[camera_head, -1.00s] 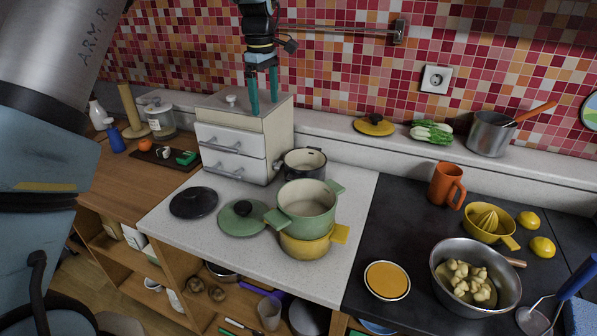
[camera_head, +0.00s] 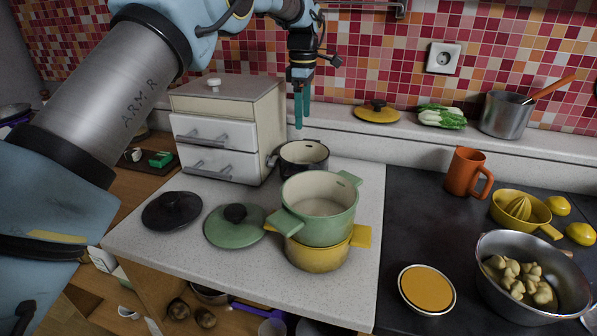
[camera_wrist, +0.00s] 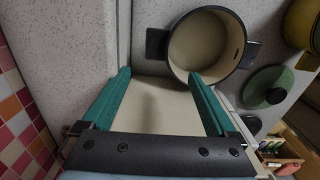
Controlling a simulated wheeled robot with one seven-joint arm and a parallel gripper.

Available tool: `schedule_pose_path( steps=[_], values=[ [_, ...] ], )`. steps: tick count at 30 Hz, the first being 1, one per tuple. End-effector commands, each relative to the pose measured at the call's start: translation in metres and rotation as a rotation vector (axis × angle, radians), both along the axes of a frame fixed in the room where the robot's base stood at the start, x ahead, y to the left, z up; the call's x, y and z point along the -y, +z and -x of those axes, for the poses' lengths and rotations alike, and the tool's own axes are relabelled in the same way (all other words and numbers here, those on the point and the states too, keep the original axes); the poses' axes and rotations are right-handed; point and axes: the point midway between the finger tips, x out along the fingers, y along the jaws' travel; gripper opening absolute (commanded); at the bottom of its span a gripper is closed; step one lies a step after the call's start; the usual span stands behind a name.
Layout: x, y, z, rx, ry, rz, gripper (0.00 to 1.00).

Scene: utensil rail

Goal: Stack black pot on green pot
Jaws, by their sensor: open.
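The black pot (camera_head: 303,157) stands upright on the light counter, behind the green pot and beside the drawer box. Its cream inside shows, and its rear is close to the wall ledge. The green pot (camera_head: 318,210) is empty and sits on a yellow pot (camera_head: 318,256). My gripper (camera_head: 302,122) points down above and behind the black pot, apart from it. In the wrist view my gripper (camera_wrist: 158,84) is open with teal fingers and nothing held. The black pot (camera_wrist: 208,46) shows there beyond the fingertips, up and right, with a dark handle on each side.
A white drawer box (camera_head: 229,112) stands close left of the black pot. A black lid (camera_head: 171,211) and a green lid (camera_head: 234,226) lie on the counter at left. A yellow lid (camera_head: 377,113) lies on the ledge. An orange mug (camera_head: 466,173) stands on the dark surface at right.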

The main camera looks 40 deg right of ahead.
Motion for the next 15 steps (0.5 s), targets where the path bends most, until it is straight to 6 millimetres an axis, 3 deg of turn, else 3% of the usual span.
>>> schedule_pose_path(
  steps=[6, 15],
  values=[
    [-0.001, -0.032, 0.0, -0.003, 0.0, -0.004, 0.93],
    [0.002, -0.057, 0.002, -0.003, -0.001, -0.005, 0.93]
  ],
)
